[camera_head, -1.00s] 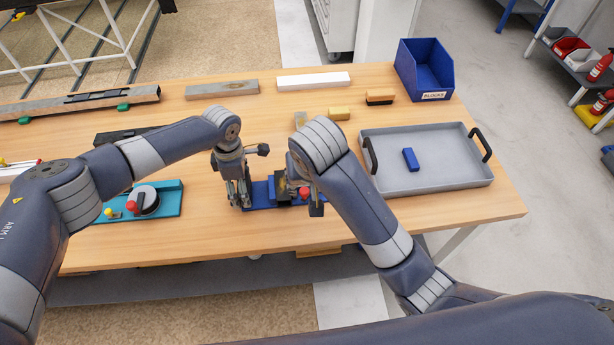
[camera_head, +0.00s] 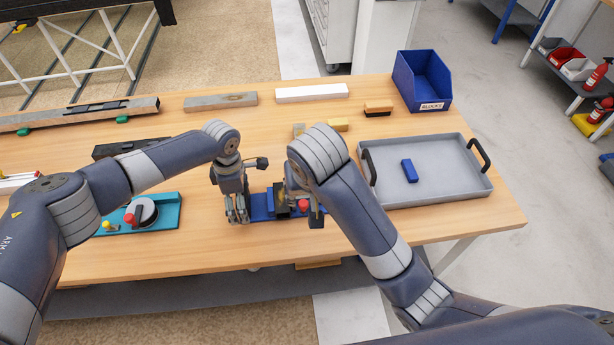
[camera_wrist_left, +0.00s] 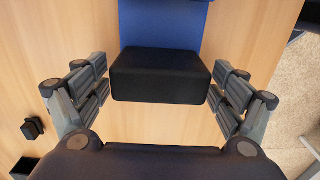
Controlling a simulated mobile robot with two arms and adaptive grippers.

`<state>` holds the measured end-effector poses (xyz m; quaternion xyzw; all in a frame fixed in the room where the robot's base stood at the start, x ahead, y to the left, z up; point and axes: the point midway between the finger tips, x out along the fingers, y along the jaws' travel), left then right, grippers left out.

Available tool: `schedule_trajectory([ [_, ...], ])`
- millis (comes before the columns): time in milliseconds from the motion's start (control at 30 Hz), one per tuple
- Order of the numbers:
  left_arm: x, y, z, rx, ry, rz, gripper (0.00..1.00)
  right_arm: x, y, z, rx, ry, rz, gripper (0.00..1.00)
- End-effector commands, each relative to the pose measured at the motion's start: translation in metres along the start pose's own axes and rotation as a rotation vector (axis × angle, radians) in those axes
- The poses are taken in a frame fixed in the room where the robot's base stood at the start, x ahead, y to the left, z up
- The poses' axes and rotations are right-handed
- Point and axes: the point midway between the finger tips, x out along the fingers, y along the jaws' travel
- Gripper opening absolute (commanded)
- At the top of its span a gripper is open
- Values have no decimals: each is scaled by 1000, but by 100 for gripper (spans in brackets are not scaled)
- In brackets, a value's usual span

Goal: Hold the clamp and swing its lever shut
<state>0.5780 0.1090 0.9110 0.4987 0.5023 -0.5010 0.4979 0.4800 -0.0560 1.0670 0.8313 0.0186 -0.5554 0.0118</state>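The clamp (camera_head: 281,199) is dark and stands on a blue base (camera_head: 262,207) near the table's front edge. A red knob (camera_head: 303,205) shows at its right. My left gripper (camera_head: 238,216) points down at the base's left end. In the left wrist view its fingers are wide apart, and a black block (camera_wrist_left: 160,76) at the end of the blue base (camera_wrist_left: 160,25) lies between them, with gaps on both sides. My right gripper (camera_head: 304,207) points down at the clamp's right side, around the red knob. Its fingers look apart; contact is unclear. My right wrist hides part of the clamp.
A grey tray (camera_head: 440,193) with a blue block (camera_head: 409,170) lies right of my right arm. A teal fixture (camera_head: 168,212) stands at left. A blue bin (camera_head: 422,80) and several bars and blocks lie along the back. Bare table lies in front of the clamp.

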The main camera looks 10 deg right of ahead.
Motion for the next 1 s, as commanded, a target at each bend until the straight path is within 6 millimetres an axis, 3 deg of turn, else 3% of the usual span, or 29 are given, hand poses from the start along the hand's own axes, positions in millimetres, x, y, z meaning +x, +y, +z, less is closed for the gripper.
schedule_trajectory([
  [367,-9,2,0,1,-3,5,90,0,0,0,0,0,0,40],
  [800,-93,2,0,-1,-2,5,90,0,0,0,0,0,0,40],
  [1000,-116,1,0,1,-1,3,90,0,0,0,0,0,0,40],
])
